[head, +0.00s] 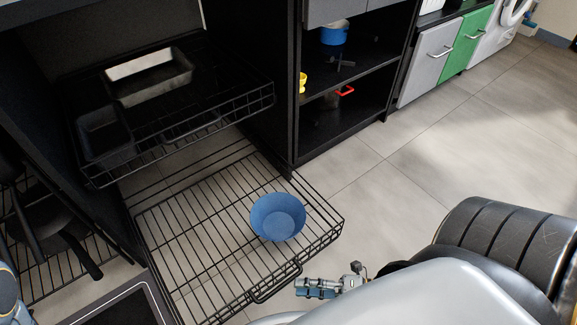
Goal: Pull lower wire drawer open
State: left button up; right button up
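The lower wire drawer (190,245) is a black wire rack that stands well out of the dark cabinet, over the floor. A blue bowl (278,217) sits on it towards its right side. The drawer's wire handle (277,284) is on its front edge. My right gripper (305,288) is just to the right of this handle, with a small gap seeming to show between them. Its fingers are small and seen from the side, so I cannot tell if they are open. My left gripper is out of view.
The upper wire drawer (200,118) is also out and holds a metal tray (148,76) and a dark tray (103,135). Dark pans (48,222) are at the left. Open shelves (347,115) stand behind. Tiled floor (440,150) at the right is clear.

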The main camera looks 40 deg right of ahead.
jog(key=v, duration=0.6)
dwell(0.4)
